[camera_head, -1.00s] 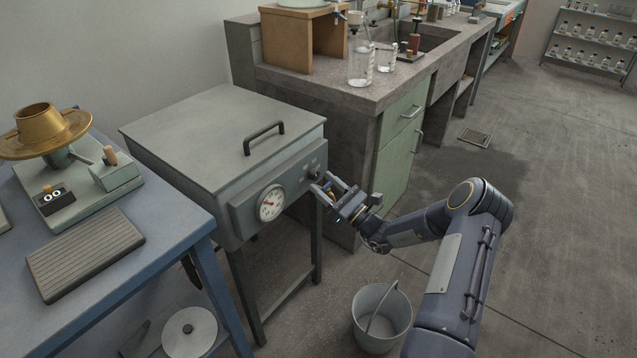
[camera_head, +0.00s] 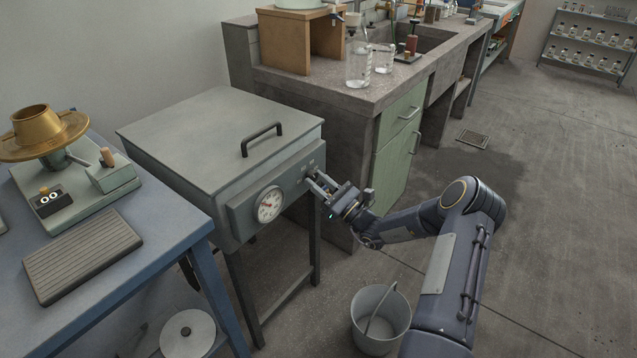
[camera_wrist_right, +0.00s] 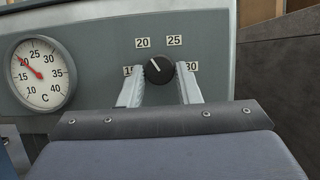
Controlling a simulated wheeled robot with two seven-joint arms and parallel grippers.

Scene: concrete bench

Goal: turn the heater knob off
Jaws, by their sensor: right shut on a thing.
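The heater is a grey-green box (camera_head: 215,125) with a lid handle on dark legs. Its black knob (camera_wrist_right: 159,70) is in the right wrist view, with labels 15, 20, 25 and 30 around it. The knob's white pointer line tilts up and left, toward the 20. My right gripper (camera_wrist_right: 161,85) has one finger on each side of the knob and is shut on it. In the head view my right gripper (camera_head: 318,183) is at the heater's front panel and hides the knob. My left gripper is not in view.
A round dial (camera_head: 269,204) sits left of the knob; its red needle points near 20. A metal bucket (camera_head: 381,318) stands on the floor below my right arm. A blue table (camera_head: 150,235) is at left, and a concrete bench (camera_head: 340,90) stands behind right.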

